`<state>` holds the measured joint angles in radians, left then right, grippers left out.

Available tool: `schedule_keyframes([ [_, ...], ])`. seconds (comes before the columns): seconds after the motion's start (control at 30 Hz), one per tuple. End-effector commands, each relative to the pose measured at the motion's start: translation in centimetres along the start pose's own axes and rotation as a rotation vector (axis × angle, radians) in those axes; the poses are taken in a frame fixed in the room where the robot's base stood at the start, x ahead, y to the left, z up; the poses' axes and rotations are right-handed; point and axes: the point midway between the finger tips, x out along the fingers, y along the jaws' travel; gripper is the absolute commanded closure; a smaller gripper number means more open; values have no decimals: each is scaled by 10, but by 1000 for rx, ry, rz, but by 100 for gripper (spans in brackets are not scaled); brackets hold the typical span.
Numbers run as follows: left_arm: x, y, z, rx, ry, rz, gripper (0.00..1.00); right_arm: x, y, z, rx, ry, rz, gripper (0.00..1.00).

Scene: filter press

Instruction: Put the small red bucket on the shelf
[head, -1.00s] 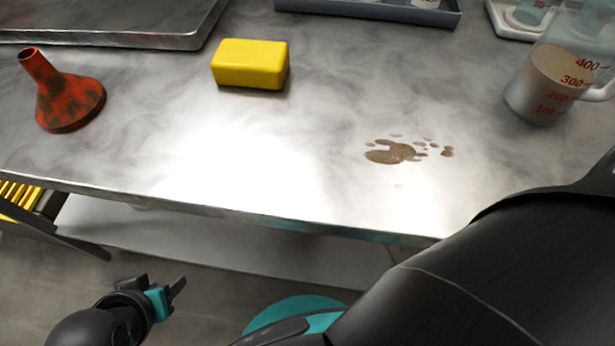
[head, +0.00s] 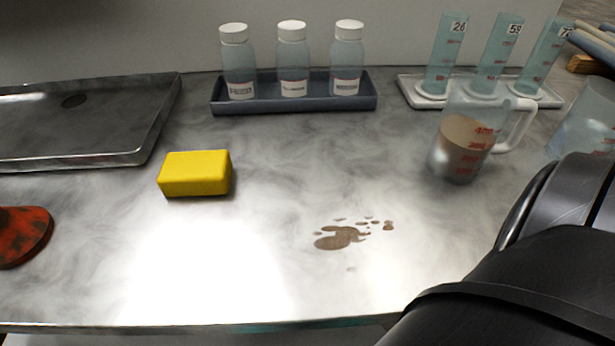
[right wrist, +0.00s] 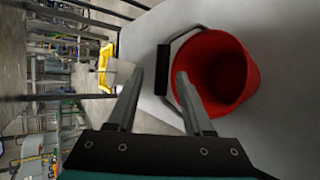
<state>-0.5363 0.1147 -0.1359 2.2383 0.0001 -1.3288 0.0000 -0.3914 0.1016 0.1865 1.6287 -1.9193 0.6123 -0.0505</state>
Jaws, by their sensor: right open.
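The small red bucket (right wrist: 222,68) shows in the right wrist view, on or just above a pale flat surface (right wrist: 145,38). I look into its open top. Its wire handle swings out to the left and carries a black grip (right wrist: 163,70). My right gripper (right wrist: 160,74) is open, and the black grip appears between its two fingertips; I cannot tell if they touch it. The head view does not show the bucket or either gripper, only my right arm at lower right. I cannot make out which surface is the shelf.
A yellow object (right wrist: 105,66) shows beyond the right fingers.

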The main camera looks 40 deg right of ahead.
Motion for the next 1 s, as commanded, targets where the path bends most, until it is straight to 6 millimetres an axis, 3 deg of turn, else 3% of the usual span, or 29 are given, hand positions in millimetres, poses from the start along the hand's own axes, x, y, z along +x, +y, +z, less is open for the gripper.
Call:
schedule_keyframes([
  [0.4, 39, 2, 25, 3, -69, 4, 53, -60, 1, 0, 0, 0, -2, 49],
  [0.67, 48, 2, 33, 3, -83, 5, 53, -74, 4, 3, 15, -17, 12, 49],
  [0.83, 49, 2, 33, 3, -83, 5, 53, -69, 30, 29, 176, -165, 103, 49],
  [1.0, 49, 2, 33, 4, -83, 5, 53, -71, 47, 69, 519, -404, 199, 49],
])
